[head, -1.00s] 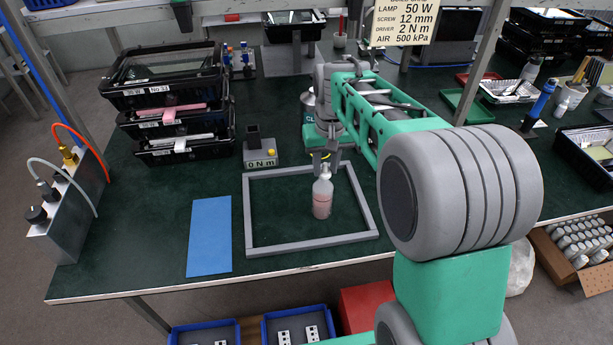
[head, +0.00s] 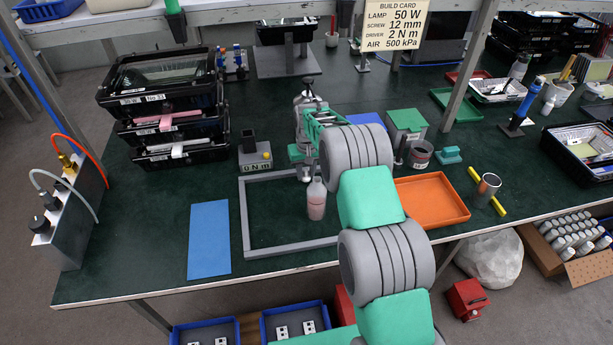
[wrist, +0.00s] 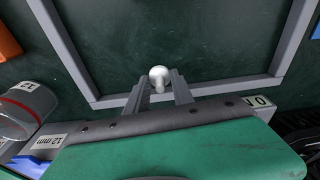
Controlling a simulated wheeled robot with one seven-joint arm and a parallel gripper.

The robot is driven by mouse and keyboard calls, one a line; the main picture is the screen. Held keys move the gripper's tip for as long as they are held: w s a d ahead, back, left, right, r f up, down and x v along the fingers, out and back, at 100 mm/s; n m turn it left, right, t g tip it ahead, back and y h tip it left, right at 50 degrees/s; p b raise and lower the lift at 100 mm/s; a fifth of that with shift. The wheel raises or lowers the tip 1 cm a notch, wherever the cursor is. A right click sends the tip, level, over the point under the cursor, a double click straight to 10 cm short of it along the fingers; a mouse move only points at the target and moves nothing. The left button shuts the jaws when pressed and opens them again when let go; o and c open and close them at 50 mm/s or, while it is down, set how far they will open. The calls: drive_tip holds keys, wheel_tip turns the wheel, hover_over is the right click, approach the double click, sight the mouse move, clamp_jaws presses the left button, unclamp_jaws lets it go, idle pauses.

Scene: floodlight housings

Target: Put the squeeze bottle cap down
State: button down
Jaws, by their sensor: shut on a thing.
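The squeeze bottle cap (wrist: 158,75) is a small white rounded piece at my fingertips in the wrist view. My gripper (wrist: 159,88) is shut on it. In the head view my gripper (head: 305,175) is low over the table, just behind and left of the squeeze bottle, and the cap is too small to make out there. The squeeze bottle (head: 316,202) is translucent with pinkish contents and stands upright inside the grey frame. Its top looks bare. I cannot tell whether the cap touches the table.
The grey frame (head: 247,215) lies flat, its right side hidden by my arm. A blue mat (head: 209,240) lies left of it. An orange tray (head: 432,198) is to the right. A block marked "0 N m" (head: 254,158) and stacked black crates (head: 165,105) stand behind left.

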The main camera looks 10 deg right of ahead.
drive_tip(key=shift+f, duration=1.35)
drive_tip(key=c, duration=1.1)
unclamp_jaws()
